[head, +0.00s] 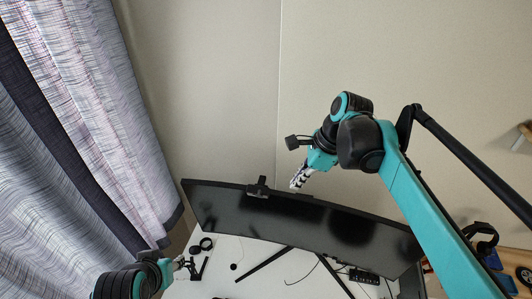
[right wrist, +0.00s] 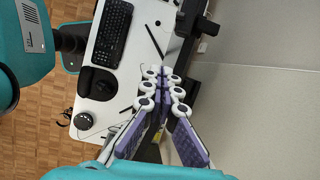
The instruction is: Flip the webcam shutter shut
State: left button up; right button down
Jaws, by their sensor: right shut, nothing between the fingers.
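The black webcam (head: 258,188) sits on the top edge of the wide curved monitor (head: 300,220), left of its middle. In the right wrist view the webcam (right wrist: 207,27) shows at the top, beyond the fingertips. Its shutter is too small to make out. My right gripper (head: 299,180) is shut and empty, with its fingers pointing down near the monitor's top edge, to the right of the webcam and apart from it. In the right wrist view its fingertips (right wrist: 166,78) meet. My left gripper (head: 184,264) is low at the left; its fingers are too small to judge.
Headphones (head: 480,233) are at the right. A curtain (head: 80,110) hangs at the left. The wall behind the monitor is bare.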

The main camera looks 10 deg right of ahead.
aim_at(268, 188)
pick_arm(q)
jog(key=shift+w+r+p, duration=0.15)
jog(key=shift+r+p, duration=0.15)
jog(key=shift+r, duration=0.35)
jog(key=shift+w+r+p, duration=0.15)
jog(key=shift+r+p, duration=0.1)
jog(key=shift+r, duration=0.35)
pick_arm(e)
jog(key=r, duration=0.1)
jog(key=w+r+m, duration=0.1)
jog(key=r, duration=0.1)
jog(key=shift+w, duration=0.3)
pick_arm(q)
jog(key=shift+s, duration=0.1)
pick_arm(e)
jog(key=shift+s, duration=0.1)
jog(key=x, duration=0.3)
jog(key=a+p+x, duration=0.1)
jog(key=x, duration=0.3)
jog(key=a+r+x, duration=0.1)
jog(key=x, duration=0.3)
jog(key=shift+w+a+p, duration=0.1)
jog(key=shift+w+p, duration=0.2)
pick_arm(q)
jog(key=shift+r, duration=0.95)
pick_arm(e)
jog(key=shift+w+a, duration=0.25)
jog(key=shift+a, duration=0.4)
